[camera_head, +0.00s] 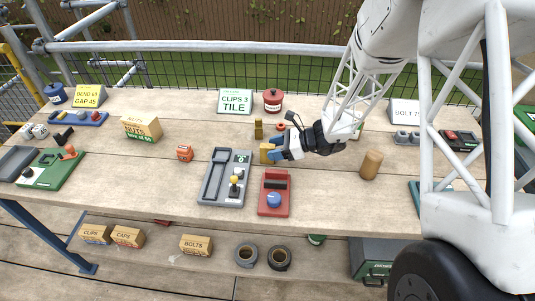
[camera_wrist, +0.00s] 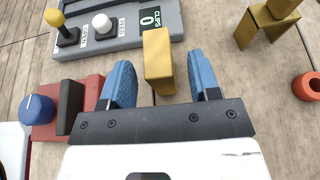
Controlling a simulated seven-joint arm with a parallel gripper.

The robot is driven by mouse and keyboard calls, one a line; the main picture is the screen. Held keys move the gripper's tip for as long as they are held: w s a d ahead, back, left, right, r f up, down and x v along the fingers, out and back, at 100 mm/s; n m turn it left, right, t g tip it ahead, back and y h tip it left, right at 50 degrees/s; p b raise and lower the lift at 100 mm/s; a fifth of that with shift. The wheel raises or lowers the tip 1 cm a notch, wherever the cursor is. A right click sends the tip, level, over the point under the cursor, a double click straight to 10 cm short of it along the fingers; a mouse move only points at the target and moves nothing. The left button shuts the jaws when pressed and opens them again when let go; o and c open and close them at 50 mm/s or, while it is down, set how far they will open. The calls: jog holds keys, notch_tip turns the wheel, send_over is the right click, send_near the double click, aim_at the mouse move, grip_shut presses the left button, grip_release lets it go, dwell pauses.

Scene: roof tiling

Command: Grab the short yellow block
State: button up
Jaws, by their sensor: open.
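A short yellow block (camera_wrist: 158,55) stands between the two blue fingers of my gripper (camera_wrist: 162,82) in the wrist view. The fingers are open, with a gap on each side of the block. The block reaches beyond the fingertips, toward the grey device. In the head view, my gripper (camera_head: 274,149) is low over the bench, and the yellow block (camera_head: 265,154) shows at its fingertips, partly hidden by them. A second yellow piece, angled (camera_wrist: 268,22), stands apart at upper right in the wrist view; it shows behind my gripper in the head view (camera_head: 258,129).
A grey device with a yellow-knobbed lever (camera_head: 234,180) and a red device with a blue knob (camera_head: 274,198) stand close to my gripper. An orange ring (camera_wrist: 307,86) lies to the right. A wooden cylinder (camera_head: 371,164) stands right of my gripper on the bench (camera_head: 130,180).

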jog(key=shift+x, duration=1.35)
jog(key=c, duration=1)
